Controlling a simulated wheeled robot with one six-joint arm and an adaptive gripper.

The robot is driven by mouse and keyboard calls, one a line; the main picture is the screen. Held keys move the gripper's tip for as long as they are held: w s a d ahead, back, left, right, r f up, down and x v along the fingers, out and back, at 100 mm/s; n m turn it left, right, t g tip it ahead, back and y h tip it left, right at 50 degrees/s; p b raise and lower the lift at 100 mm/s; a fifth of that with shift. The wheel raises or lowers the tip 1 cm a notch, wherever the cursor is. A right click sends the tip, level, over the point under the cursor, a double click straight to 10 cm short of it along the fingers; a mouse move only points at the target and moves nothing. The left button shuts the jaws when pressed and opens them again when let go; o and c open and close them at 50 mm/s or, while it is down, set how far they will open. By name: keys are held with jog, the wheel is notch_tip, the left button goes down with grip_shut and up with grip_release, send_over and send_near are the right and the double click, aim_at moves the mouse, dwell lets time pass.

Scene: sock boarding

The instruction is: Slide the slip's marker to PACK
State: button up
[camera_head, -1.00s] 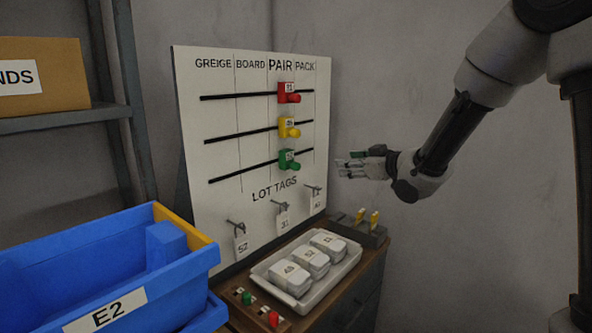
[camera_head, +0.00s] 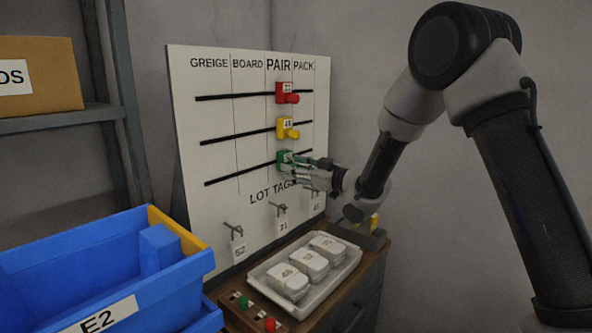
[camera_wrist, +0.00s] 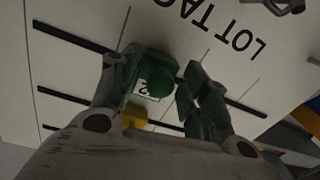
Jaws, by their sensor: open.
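The board (camera_head: 215,160) has columns GREIGE, BOARD, PAIR and PACK, crossed by three dark slots. A red marker (camera_head: 284,93), a yellow marker (camera_head: 286,129) and a green marker (camera_head: 283,157) all sit in the PAIR column, one per slot. Their small labels are hard to read. My gripper (camera_head: 302,167) is open at the green marker, partly covering it. In the wrist view, the green marker (camera_wrist: 157,73) lies between my spread fingers (camera_wrist: 160,95), and the yellow marker (camera_wrist: 134,118) shows beyond. I cannot make out a slip.
Below, numbered lot tags (camera_head: 238,250) hang on pegs. A white tray (camera_head: 322,286) with three labelled white bundles stands on the cabinet. A small panel (camera_head: 253,313) has green and red buttons. A blue bin (camera_head: 110,255) marked E2 is at left.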

grip_shut()
jog(key=w+d, duration=0.7)
jog(key=w, duration=0.2)
jog(key=shift+r, duration=0.1)
grip_release()
jog(key=shift+d, duration=0.15)
jog(key=v, duration=1.1)
jog(key=shift+s+d, duration=0.25)
jog(key=shift+s, duration=0.05)
